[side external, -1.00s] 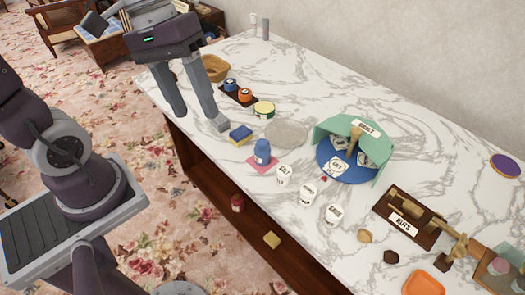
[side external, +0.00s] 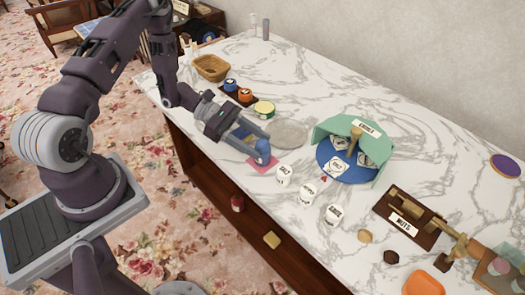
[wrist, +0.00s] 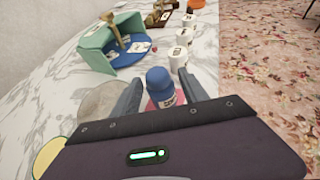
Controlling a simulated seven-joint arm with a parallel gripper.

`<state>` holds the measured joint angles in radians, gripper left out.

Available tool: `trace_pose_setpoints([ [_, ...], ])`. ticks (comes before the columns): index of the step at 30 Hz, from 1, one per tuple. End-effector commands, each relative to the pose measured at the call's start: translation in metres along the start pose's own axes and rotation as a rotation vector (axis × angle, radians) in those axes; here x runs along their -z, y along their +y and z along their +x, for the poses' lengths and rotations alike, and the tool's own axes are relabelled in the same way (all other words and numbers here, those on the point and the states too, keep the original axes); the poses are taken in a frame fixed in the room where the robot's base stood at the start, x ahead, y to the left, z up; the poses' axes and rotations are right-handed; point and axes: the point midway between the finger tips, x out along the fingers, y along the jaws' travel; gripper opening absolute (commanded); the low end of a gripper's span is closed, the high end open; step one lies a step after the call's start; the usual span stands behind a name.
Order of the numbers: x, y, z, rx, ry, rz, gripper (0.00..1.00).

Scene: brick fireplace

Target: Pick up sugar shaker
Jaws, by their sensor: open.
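In the wrist view the bottle (wrist: 160,88) stands between the two fingers. My gripper (side external: 255,147) is open, lying low and nearly level, with a finger on each side of the bottle. Gaps show between fingers and bottle in the wrist view, so I cannot tell that either touches. The bottle's lower part is partly hidden by the near finger in the side view.
White labelled canisters (side external: 284,175) stand in a row to the right. A round grey mat (side external: 288,134) lies behind the bottle, and a green-walled blue spinner (side external: 334,166) further right. The marble behind is largely clear.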

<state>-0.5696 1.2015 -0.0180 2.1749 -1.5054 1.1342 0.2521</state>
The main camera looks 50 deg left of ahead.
Motion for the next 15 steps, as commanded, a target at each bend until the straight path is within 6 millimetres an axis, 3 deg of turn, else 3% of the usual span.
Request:
trace_pose_setpoints([
  [8,0.004,0.002,0.048,0.004,0.000,0.002,0.51],
  [15,0.004,0.003,0.054,0.001,0.000,0.001,0.51],
])
